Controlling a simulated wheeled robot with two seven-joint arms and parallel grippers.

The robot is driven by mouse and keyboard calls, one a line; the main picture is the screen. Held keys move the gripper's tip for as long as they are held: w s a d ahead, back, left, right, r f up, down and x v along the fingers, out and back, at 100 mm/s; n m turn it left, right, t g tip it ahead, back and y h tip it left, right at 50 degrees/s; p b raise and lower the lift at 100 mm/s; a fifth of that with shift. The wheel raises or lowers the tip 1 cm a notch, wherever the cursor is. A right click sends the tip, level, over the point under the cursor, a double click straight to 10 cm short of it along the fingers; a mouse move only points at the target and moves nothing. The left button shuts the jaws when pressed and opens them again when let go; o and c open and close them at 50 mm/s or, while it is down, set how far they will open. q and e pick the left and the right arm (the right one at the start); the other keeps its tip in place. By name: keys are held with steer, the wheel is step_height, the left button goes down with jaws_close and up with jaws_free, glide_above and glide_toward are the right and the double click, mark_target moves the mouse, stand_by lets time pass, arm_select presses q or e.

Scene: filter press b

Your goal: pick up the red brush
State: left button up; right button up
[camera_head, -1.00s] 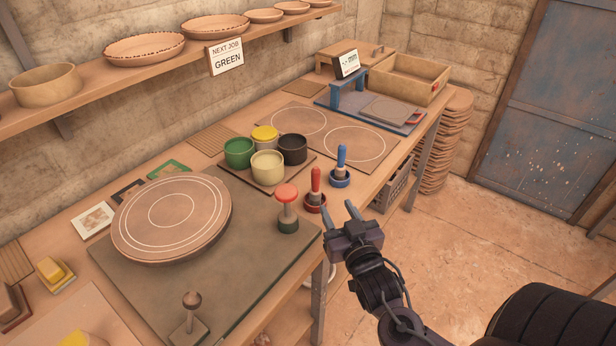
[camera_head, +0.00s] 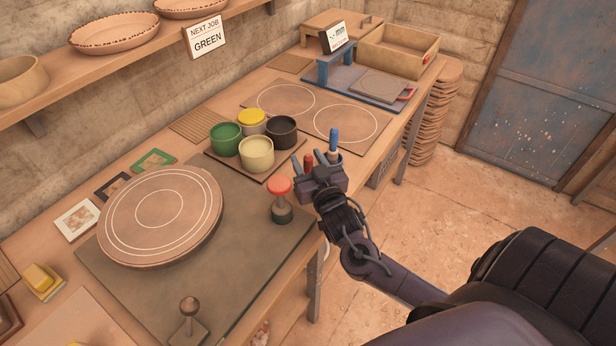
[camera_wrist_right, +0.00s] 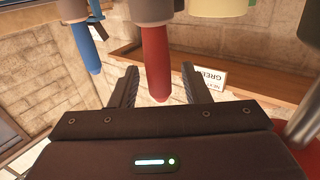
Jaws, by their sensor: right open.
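The red brush (camera_head: 308,161) stands upright near the bench's front edge. Its lower part and its holder are hidden behind my right gripper (camera_head: 309,164) in the head view. In the right wrist view the red handle (camera_wrist_right: 156,60) lies between the two fingers of the right gripper (camera_wrist_right: 160,80), with a gap on each side. The right gripper is open and around the handle, not closed on it. My left gripper is not in view.
A blue brush (camera_head: 333,143) stands close beside the red one, just right of the gripper. A red-topped stamp (camera_head: 279,187) is to the left. Green (camera_head: 226,138), cream (camera_head: 257,153) and black (camera_head: 282,132) pots stand behind.

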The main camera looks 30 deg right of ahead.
steer(key=c, duration=0.5)
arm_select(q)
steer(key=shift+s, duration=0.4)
arm_select(e)
jaws_close()
